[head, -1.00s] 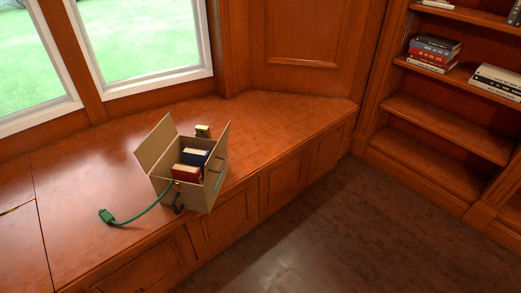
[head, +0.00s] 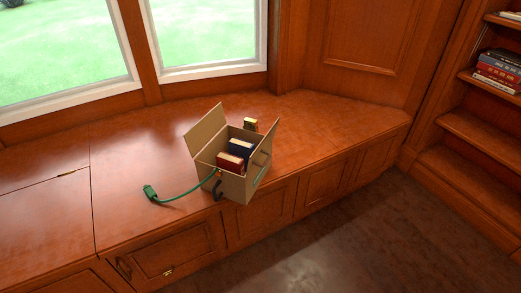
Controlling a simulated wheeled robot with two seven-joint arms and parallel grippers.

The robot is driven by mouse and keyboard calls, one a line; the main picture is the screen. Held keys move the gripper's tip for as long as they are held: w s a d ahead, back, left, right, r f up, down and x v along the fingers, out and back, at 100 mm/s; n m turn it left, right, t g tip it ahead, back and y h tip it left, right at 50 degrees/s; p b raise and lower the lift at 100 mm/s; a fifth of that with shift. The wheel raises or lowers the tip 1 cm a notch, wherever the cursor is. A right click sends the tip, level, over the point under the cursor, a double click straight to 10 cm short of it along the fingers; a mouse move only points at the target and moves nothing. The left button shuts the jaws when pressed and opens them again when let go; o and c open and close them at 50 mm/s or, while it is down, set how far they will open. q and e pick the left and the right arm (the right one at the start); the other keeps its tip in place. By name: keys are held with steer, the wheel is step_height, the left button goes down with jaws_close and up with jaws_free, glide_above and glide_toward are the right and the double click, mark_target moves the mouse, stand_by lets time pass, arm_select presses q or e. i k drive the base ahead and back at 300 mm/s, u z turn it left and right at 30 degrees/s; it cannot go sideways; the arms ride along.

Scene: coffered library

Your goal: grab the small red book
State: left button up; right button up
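A small red book (head: 230,163) stands inside an open cardboard box (head: 232,186) on the wooden window bench. Its lower part is hidden by the box's front wall. A dark blue book (head: 242,148) stands just behind it in the same box. Neither of my grippers shows in the head view.
A green cable with a plug (head: 150,192) runs from the box's front over the bench (head: 120,215). A dark hook-like thing (head: 218,189) is at the box's front. Bookshelves (head: 478,138) are at right; the floor in front is clear.

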mark_target(227, 162)
steer(key=u, duration=1.4)
steer(key=i, duration=0.95)
steer(key=z, duration=0.55)
